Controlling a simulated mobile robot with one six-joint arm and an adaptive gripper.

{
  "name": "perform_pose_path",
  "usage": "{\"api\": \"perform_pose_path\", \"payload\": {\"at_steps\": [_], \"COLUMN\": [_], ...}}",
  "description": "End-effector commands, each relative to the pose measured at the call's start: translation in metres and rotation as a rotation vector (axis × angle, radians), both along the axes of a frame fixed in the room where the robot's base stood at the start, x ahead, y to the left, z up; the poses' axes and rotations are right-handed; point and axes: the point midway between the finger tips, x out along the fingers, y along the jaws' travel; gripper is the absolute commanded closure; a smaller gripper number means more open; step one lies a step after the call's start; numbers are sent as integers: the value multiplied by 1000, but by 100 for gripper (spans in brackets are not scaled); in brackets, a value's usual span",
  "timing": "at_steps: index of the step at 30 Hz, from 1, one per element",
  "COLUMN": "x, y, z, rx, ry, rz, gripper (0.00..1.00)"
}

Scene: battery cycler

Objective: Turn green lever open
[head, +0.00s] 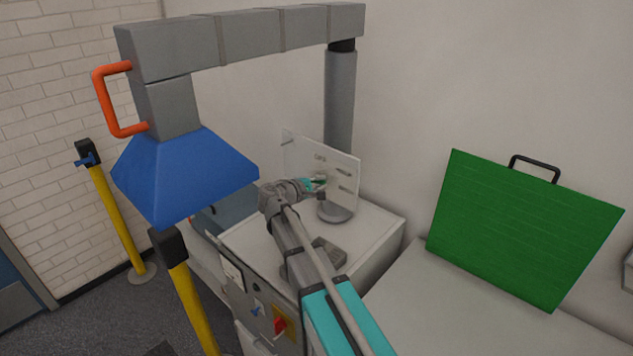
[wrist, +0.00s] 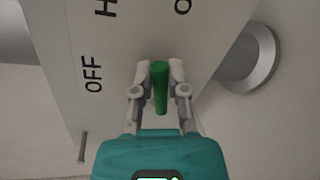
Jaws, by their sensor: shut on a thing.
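The green lever (wrist: 159,88) stands out from a pale panel in the wrist view, between the two fingers of my gripper (wrist: 158,75). My gripper is shut on the lever, with a finger on each side. The panel (wrist: 120,45) carries the word OFF (wrist: 91,74) to the left of the lever, and other lettering is cut off at the top. In the head view the panel (head: 345,175) stands upright on a white cabinet, and my gripper (head: 322,183) reaches its front. The lever is too small to make out clearly there.
A blue hood (head: 185,175) hangs from a grey overhead arm (head: 250,38) at the left. A yellow post (head: 193,305) stands near the cabinet (head: 375,240). A green board (head: 525,230) stands on the white bench (head: 445,310) at right.

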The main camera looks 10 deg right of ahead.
Motion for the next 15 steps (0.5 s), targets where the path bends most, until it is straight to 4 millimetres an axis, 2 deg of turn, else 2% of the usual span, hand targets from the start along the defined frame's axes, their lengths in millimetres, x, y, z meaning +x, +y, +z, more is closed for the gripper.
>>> {"api": "perform_pose_path", "payload": {"at_steps": [6, 15], "x": [-4, -4], "y": [-4, -4], "z": [-8, -12], "rx": [103, 185], "ry": [-140, -254], "rz": [-8, -7], "gripper": [100, 100]}}
